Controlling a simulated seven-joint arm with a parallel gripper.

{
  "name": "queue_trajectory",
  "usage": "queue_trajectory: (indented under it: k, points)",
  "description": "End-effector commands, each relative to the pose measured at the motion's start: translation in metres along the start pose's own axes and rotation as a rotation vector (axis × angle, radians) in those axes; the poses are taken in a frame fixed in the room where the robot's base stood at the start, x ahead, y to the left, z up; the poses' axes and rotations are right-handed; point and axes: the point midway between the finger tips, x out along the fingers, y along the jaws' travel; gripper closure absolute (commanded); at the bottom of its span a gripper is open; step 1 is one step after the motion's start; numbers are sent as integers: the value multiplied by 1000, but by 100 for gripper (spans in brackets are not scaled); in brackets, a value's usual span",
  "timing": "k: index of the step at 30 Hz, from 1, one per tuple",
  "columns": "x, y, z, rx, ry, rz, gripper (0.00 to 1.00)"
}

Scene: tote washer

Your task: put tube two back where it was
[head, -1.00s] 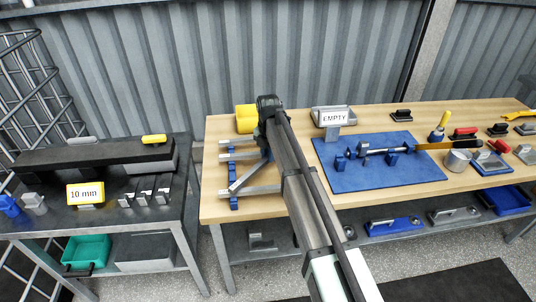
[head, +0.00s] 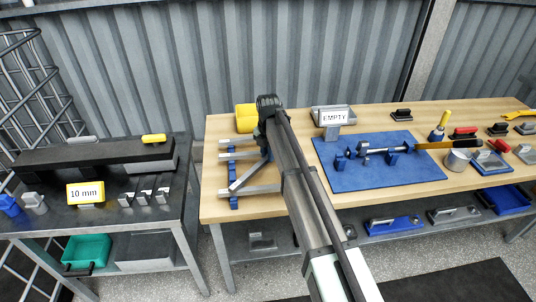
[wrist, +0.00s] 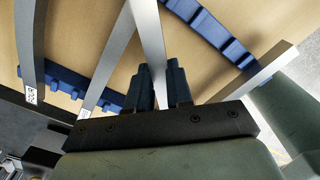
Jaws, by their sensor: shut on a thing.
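Several grey square tubes lie across the blue notched rack strips (head: 234,201) at the left end of the wooden bench. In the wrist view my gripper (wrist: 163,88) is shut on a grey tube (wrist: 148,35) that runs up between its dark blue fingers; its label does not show. To its left are a slanted tube (wrist: 103,62) and a tube labelled FOUR (wrist: 34,50). Another tube end (wrist: 265,72) shows at right. In the head view one tube (head: 248,174) lies at a slant to the others. My arm hides the gripper's fingertips there.
A yellow object (head: 246,112) stands behind the rack. To the right are a grey bin marked EMPTY (head: 334,117) and a blue mat (head: 345,182) holding a tool in blue supports. A dark bench (head: 65,228) with a 10 mm sign stands left, across a gap.

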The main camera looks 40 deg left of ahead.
Motion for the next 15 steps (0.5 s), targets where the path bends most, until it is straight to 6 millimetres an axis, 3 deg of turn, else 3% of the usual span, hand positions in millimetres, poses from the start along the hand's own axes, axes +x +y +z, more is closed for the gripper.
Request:
queue_trajectory:
  k: [3, 4, 12, 15]
  points:
    - [0, 0, 0, 0, 0, 0, 100]
    - [0, 0, 0, 0, 0, 0, 78]
    - [0, 0, 0, 0, 0, 0, 52]
    - [0, 0, 0, 0, 0, 0, 50]
